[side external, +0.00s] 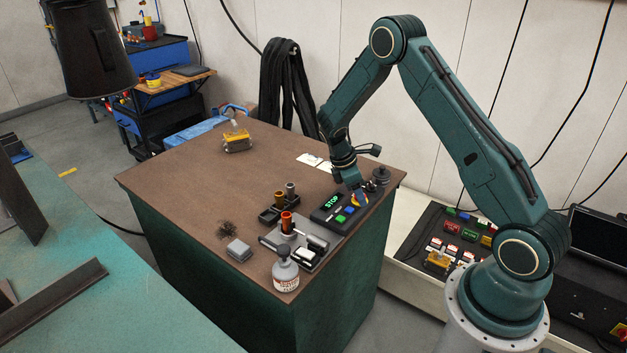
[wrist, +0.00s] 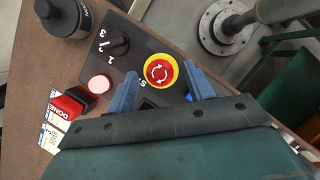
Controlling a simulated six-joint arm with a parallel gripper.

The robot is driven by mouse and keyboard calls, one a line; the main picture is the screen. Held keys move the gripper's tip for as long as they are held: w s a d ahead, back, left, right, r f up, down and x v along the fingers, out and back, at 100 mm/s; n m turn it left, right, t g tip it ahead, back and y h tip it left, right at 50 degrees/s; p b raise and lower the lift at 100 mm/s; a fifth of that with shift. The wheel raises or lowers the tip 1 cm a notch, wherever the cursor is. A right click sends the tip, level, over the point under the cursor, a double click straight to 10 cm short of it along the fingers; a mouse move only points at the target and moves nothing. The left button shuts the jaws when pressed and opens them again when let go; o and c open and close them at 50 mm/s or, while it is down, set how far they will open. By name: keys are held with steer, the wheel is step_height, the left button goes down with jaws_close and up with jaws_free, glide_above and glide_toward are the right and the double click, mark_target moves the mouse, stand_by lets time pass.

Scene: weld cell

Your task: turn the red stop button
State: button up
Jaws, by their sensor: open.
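The red stop button (wrist: 157,73) is a round red knob with white turning arrows on a yellow ring, set in a dark control panel (wrist: 136,54). In the wrist view my gripper (wrist: 160,74) has its two blue fingers apart, one on each side of the button, with nothing held. I cannot tell whether the fingers touch the knob. In the side view my gripper (side external: 357,190) is low over the panel's far right end, and a bit of yellow and red (side external: 361,199) shows beside the fingers. The panel's display (side external: 331,201) reads STOP in green.
Near the button are a black selector knob (wrist: 117,44) marked 1, 2, 3 and a lit pinkish button (wrist: 99,84). A dark cylinder (side external: 381,174) stands just beyond the panel. A grey bottle (side external: 285,272) stands at the bench's front edge. The bench's left part is mostly clear.

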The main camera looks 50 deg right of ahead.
steer(key=shift+c, duration=0.4)
steer(key=c, duration=0.9)
steer(key=shift+w+m, duration=0.1)
steer(key=shift+m, duration=0.3)
steer(key=m+y, duration=0.1)
steer(key=m, duration=0.2)
steer(key=shift+d+g, duration=0.15)
steer(key=shift+g, duration=0.25)
steer(key=shift+m+y, duration=0.8)
steer(key=shift+m, duration=0.8)
steer(key=shift+w, duration=0.1)
